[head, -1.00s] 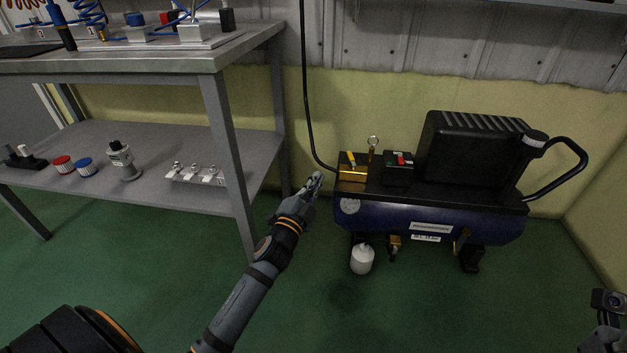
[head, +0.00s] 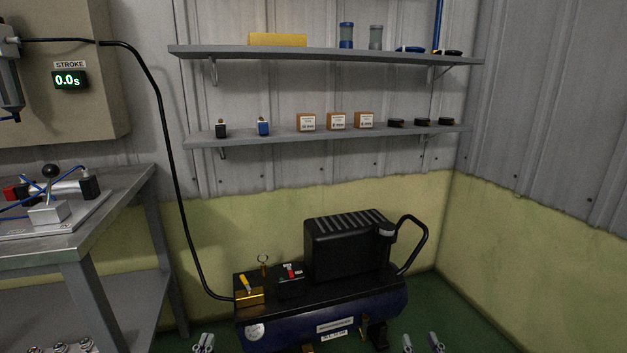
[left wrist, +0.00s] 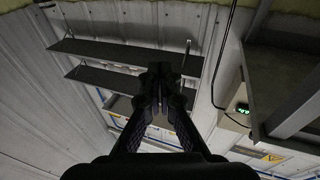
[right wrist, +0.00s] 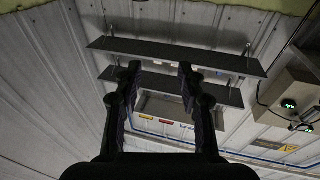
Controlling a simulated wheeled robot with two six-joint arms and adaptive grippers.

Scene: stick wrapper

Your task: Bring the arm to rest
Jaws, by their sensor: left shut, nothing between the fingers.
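My left gripper (head: 204,343) shows only its fingertips at the bottom edge of the head view, left of and below the compressor. In the left wrist view its fingers (left wrist: 160,75) are together with nothing between them. My right gripper (head: 423,343) shows two separate fingertips at the bottom edge, right of the compressor. In the right wrist view its fingers (right wrist: 160,70) are spread apart and empty. The rest of both arms is out of the head view.
A blue and black compressor (head: 320,315) stands on the green floor by the wall, with a black hose rising from it. A grey workbench (head: 110,235) is at the left. Two wall shelves (head: 330,137) hold small items above. Floor at the right is clear.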

